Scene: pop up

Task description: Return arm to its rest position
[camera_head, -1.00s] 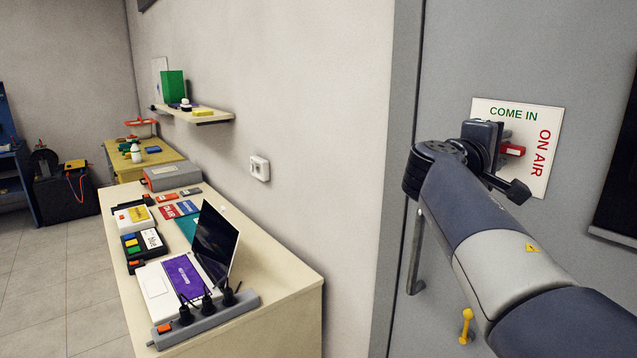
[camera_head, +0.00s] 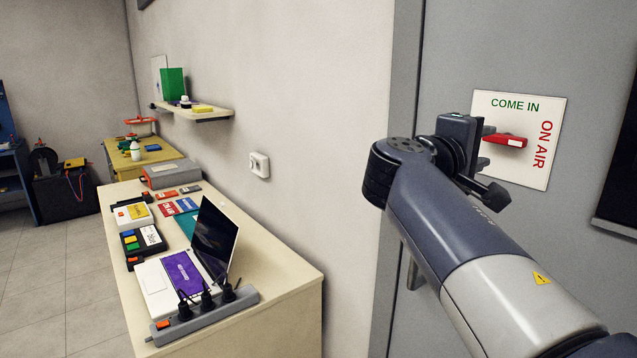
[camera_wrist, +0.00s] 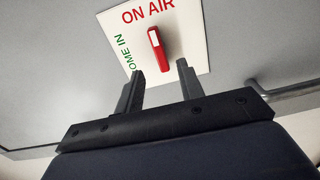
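My gripper (camera_wrist: 159,84) shows in the wrist view with its two fingers apart and nothing between them. In the head view my gripper is at the end of my arm, in front of the grey door, and partly hidden by the wrist. A white sign (camera_head: 545,118) on the door reads COME IN and ON AIR.
A long table (camera_head: 283,273) at the left holds a laptop (camera_head: 215,240), a power strip (camera_head: 205,317) and several boxes. A shelf (camera_head: 215,116) is on the wall above. The grey door (camera_head: 460,60) has a handle bar low down, partly behind my arm.

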